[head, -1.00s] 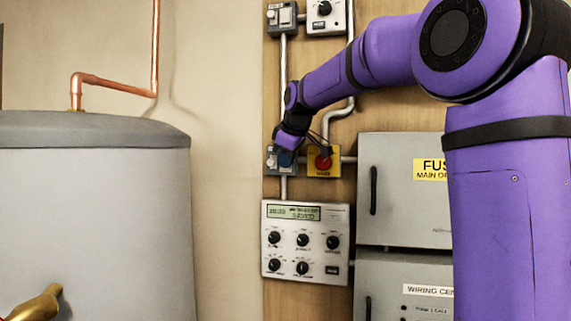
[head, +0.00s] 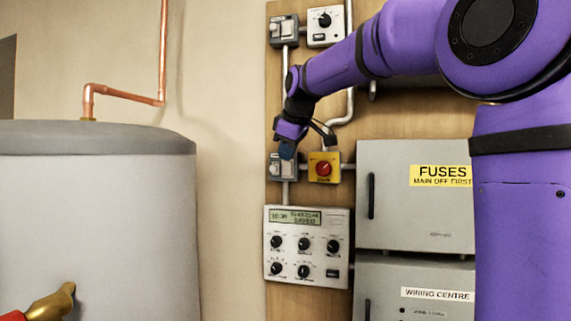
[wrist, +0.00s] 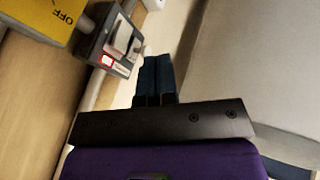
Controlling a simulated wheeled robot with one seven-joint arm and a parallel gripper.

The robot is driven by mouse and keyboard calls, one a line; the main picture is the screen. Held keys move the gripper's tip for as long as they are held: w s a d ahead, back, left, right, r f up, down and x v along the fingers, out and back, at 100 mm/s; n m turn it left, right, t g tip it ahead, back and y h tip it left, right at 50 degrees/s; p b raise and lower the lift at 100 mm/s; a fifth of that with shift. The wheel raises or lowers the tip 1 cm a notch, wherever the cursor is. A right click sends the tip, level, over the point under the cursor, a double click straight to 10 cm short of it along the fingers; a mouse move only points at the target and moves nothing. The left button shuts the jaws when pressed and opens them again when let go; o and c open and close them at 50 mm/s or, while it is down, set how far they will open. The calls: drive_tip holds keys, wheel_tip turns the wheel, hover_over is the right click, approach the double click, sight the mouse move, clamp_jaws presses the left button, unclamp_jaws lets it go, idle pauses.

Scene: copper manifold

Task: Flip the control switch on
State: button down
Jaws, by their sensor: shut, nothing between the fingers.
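In the wrist view the box (wrist: 112,45) shows a pale rocker and a lit red indicator. My gripper (head: 287,152) is in front of the box's upper part in the head view and hides some of it. In the wrist view my gripper's blue fingers (wrist: 157,68) are together, empty, and appear to the right of the box, with a visible gap. I cannot read any label on the box.
A control panel with several knobs (head: 307,247) is below. Another grey switch box (head: 283,31) is higher up. Grey cabinets (head: 413,224) stand to the right, a grey tank (head: 95,220) to the left.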

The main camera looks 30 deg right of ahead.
drive_tip(key=v, duration=0.5)
drive_tip(key=shift+s+a+f, duration=0.15)
drive_tip(key=shift+s+a, duration=0.05)
idle(0.4)
